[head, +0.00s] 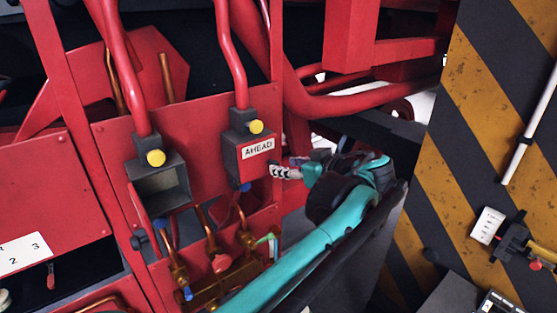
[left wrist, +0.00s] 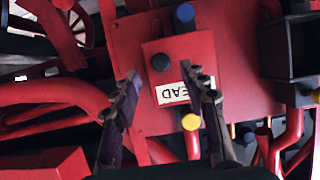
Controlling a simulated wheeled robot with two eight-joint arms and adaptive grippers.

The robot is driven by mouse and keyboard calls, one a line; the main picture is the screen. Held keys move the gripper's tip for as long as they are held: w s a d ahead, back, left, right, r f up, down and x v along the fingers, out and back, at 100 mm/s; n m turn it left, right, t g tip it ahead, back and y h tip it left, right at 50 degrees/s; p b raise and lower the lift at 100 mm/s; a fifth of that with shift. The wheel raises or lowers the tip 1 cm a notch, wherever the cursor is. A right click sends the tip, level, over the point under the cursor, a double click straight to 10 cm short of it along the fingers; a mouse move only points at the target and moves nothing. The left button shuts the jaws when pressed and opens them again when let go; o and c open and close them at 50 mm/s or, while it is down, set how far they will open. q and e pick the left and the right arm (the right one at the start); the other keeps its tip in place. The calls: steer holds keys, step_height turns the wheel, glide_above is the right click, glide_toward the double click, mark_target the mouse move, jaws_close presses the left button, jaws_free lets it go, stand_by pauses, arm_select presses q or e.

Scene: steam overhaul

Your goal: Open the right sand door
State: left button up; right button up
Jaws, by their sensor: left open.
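The right sand door is the red front (head: 254,160) of the dark box on the red panel, with a white AHEAD label and a yellow knob (head: 256,127) above it. It looks shut. In the left wrist view the red door (left wrist: 158,50) appears upside down with a dark round knob (left wrist: 160,62). My left gripper (head: 284,171) is beside the door's right edge in the head view. In the left wrist view its two fingers (left wrist: 165,88) are apart in front of the door, with the label between them. Contact cannot be told. My right gripper is not in view.
A similar box (head: 163,187) to the left is open and shows an empty cavity; it also shows in the left wrist view (left wrist: 290,55). Red pipes run above, and copper pipes and valves (head: 215,262) are below. A striped black-and-yellow panel (head: 460,130) stands at the right.

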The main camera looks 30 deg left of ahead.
mark_target(278, 165)
arm_select(q)
steer(key=x, duration=0.3)
steer(key=shift+a+p, duration=0.3)
steer(key=shift+a, duration=0.1)
steer(key=shift+w+a+f, duration=0.15)
steer(key=shift+w+f, duration=0.1)
steer(key=shift+s, duration=0.1)
jaws_close()
